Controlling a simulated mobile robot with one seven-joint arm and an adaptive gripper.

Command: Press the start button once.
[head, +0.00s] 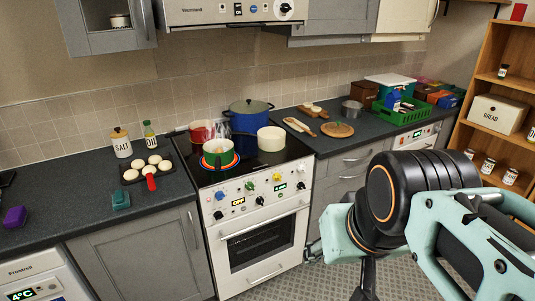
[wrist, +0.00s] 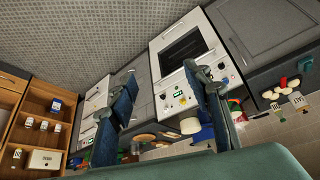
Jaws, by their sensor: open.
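No button with a readable start label shows. The white oven (head: 262,235) stands in the middle, with coloured knobs, small buttons and lit displays on its front panel (head: 258,190). This panel also shows in the wrist view (wrist: 180,95). A second white appliance under the right counter has a control panel (head: 415,136) with a small display; its marks are too small to read. My gripper (wrist: 160,75) is open and empty, its two dark blue fingers wide apart, and the picture there is turned over. My arm fills the lower right of the head view and hides the floor behind it.
Pots, including a blue pot (head: 248,114) and a cream pot (head: 271,139), stand on the hob. The hood (head: 230,12) has small buttons and a knob. A fridge (head: 40,282) stands lower left. A wooden shelf (head: 505,78) stands right. Patterned floor (head: 290,288) is free before the oven.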

